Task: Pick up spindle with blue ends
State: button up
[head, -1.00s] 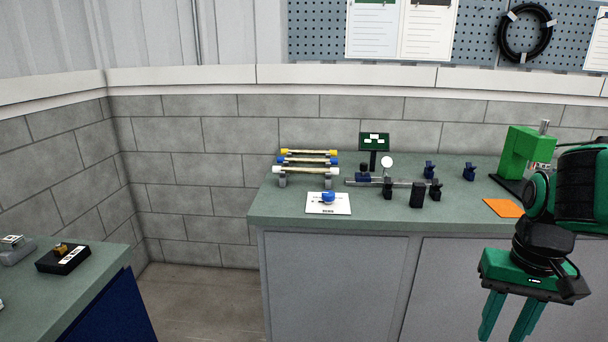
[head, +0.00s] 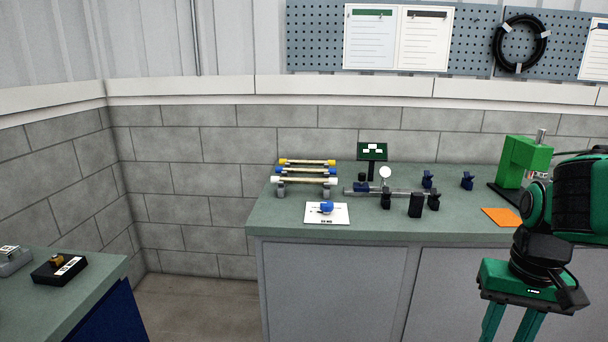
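The spindle with blue ends (head: 306,170) lies level in a rack at the back left of the green-topped bench. It is the middle of three stacked spindles, between one with yellow ends (head: 307,162) and one with white ends (head: 304,181). My gripper (head: 504,335) hangs at the lower right, in front of the bench and well away from the rack. Its two green fingers are apart with nothing seen between them; their tips are cut off by the picture's bottom edge.
In front of the rack lies a white card (head: 327,213) with a blue piece (head: 326,207) on it. Right of it stand a rail fixture with a dial (head: 385,172), a black block (head: 415,205), an orange sheet (head: 502,217) and a green press (head: 525,160). Another bench (head: 95,285) is at left.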

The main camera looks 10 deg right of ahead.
aim_at(298, 170)
jog(key=z, duration=0.05)
jog(key=k, duration=0.35)
jog(key=u, duration=0.35)
jog(key=i, duration=1.3)
jog(key=z, duration=0.65)
jog(key=i, duration=0.45)
jog(key=z, duration=0.15)
